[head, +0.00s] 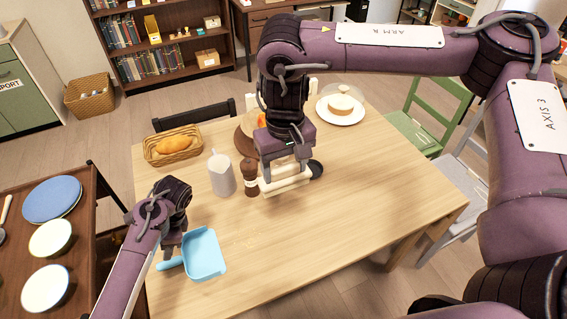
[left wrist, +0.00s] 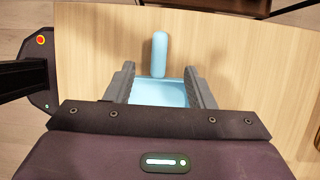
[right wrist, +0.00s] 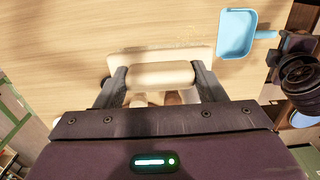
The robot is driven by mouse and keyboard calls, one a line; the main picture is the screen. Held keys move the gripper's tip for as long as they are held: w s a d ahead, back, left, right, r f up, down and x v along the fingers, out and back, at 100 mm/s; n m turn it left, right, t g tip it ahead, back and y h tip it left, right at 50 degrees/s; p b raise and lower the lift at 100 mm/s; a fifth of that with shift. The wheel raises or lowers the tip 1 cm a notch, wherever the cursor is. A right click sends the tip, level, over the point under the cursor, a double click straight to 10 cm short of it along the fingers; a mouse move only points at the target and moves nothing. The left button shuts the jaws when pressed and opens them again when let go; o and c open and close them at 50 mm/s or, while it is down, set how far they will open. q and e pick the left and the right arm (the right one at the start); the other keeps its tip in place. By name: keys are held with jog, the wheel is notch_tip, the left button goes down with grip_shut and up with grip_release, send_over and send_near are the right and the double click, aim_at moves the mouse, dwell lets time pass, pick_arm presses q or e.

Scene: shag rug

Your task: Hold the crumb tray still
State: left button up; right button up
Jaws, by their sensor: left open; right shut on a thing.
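The crumb tray is a light blue dustpan (head: 207,256) lying on the table at the front left, its handle pointing left. In the left wrist view the tray (left wrist: 160,92) shows between my open left gripper's fingers, handle (left wrist: 160,54) pointing up the picture. My left gripper (head: 171,247) is above the tray's handle end; I cannot tell whether it touches. My right gripper (head: 284,170) is shut on the handle of a cream, flat-based tool (head: 284,186). The tool (right wrist: 160,75) is at or just above the table. Faint crumbs (head: 246,242) lie to the tray's right.
A white pitcher (head: 221,174) and a brown mill (head: 250,177) stand left of the right gripper. A bread basket (head: 173,146) and a cake plate (head: 340,109) are farther back. A dark cart (head: 95,235) with dishes stands left. The table's right part is clear.

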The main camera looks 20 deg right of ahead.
aim_at(163, 264)
pick_arm(q)
jog(key=b+x, duration=0.9)
jog(key=x, duration=0.1)
jog(key=shift+d+f, duration=0.1)
jog(key=shift+a+f+b, duration=0.3)
jog(key=shift+f+b, duration=0.25)
jog(key=shift+b, duration=0.3)
jog(key=shift+c, duration=0.3)
jog(key=shift+o, duration=0.3)
grip_shut()
dwell(0.6)
